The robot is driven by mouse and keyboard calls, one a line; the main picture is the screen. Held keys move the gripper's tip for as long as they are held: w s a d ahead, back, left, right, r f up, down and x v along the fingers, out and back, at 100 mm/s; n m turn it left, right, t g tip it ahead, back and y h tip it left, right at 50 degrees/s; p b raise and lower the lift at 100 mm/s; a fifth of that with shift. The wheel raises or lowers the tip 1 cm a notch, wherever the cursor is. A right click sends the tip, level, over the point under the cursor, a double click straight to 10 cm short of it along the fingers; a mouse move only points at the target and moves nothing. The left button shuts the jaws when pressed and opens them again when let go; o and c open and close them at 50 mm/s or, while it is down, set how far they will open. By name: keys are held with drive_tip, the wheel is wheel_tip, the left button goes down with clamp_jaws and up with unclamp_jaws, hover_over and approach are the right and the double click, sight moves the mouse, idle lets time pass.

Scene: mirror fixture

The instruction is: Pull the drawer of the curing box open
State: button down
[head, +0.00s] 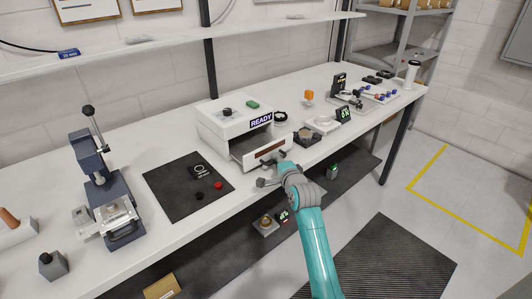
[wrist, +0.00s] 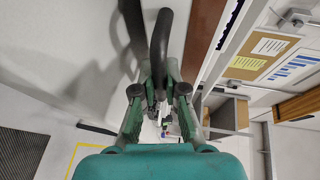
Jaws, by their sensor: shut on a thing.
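My gripper (head: 276,160) is at the drawer front, at the end of my teal arm. In the wrist view, my gripper (wrist: 158,95) is shut on the dark curved drawer handle (wrist: 160,45), which runs up from between the fingers. In the head view the gripper hides most of the handle. How full the drawer is cannot be seen.
A black mat (head: 165,180) with small parts lies left of the box, and a dark blue press (head: 100,185) stands farther left. Small devices (head: 322,124) stand on the bench to the right. A shelf (head: 150,48) runs above. Floor (head: 400,205) is clear at right.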

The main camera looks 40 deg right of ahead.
drive_tip(key=s, duration=0.5)
drive_tip(key=shift+d, duration=0.1)
drive_tip(key=shift+f, duration=0.1)
drive_tip(key=c, duration=1.2)
unclamp_jaws()
drive_tip(key=v, duration=1.2)
